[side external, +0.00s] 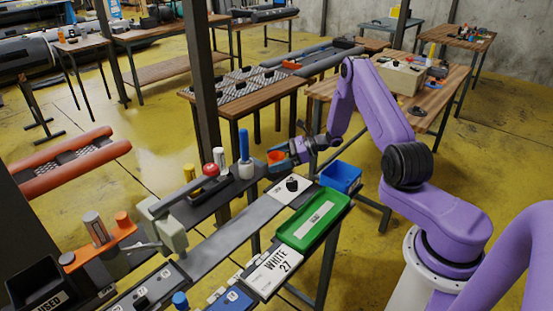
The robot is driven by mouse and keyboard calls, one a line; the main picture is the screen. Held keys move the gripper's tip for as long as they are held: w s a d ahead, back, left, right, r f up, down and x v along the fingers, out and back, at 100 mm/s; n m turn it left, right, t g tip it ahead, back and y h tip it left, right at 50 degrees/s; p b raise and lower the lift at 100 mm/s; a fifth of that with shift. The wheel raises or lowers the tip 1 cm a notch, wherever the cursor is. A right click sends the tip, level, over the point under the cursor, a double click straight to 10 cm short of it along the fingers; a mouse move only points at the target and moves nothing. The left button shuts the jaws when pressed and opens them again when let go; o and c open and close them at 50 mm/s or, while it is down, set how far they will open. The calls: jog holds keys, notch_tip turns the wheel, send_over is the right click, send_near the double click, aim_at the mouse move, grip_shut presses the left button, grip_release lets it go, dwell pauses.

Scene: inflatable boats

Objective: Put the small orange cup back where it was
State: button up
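My gripper (281,158) reaches left over the far end of the bench. The small orange cup (275,155) is at its fingertips, between the dark fingers, and appears held just above the bench. The fingers partly cover the cup, and any gap below it is too small to judge. An orange stand (100,240) at the left front of the bench carries a grey cylinder and small orange pieces.
Near my gripper stand a white holder with a blue-handled tool (244,155), a white cylinder (219,158) and a red ball (211,170). A blue bin (341,176) and green tray (313,218) lie to the right. A dark post (203,90) rises behind.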

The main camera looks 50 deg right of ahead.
jog(key=shift+r, duration=0.15)
jog(key=v, duration=1.1)
jog(key=s+a+r+n+g, duration=0.35)
jog(key=a+n, duration=0.25)
jog(key=a, duration=0.2)
jog(key=s+a+r+n+g+h, duration=0.1)
jog(key=s+a+r+n+g, duration=0.15)
jog(key=a+n+g, duration=0.35)
jog(key=s+a+r+n+g, duration=0.3)
jog(key=a+n+g, duration=0.15)
jog(key=a, duration=0.45)
jog(key=s+a+r+n+t+h, duration=0.1)
jog(key=s+n+h, duration=0.3)
jog(key=s+n, duration=0.7)
jog(key=s+a+r+n+t+h, duration=0.1)
jog(key=s+r+n+t+h, duration=0.2)
jog(key=s+n, duration=0.8)
jog(key=shift+a+r+n+h, duration=0.35)
jog(key=shift+r+n+h, duration=0.35)
jog(key=shift+n, duration=0.05)
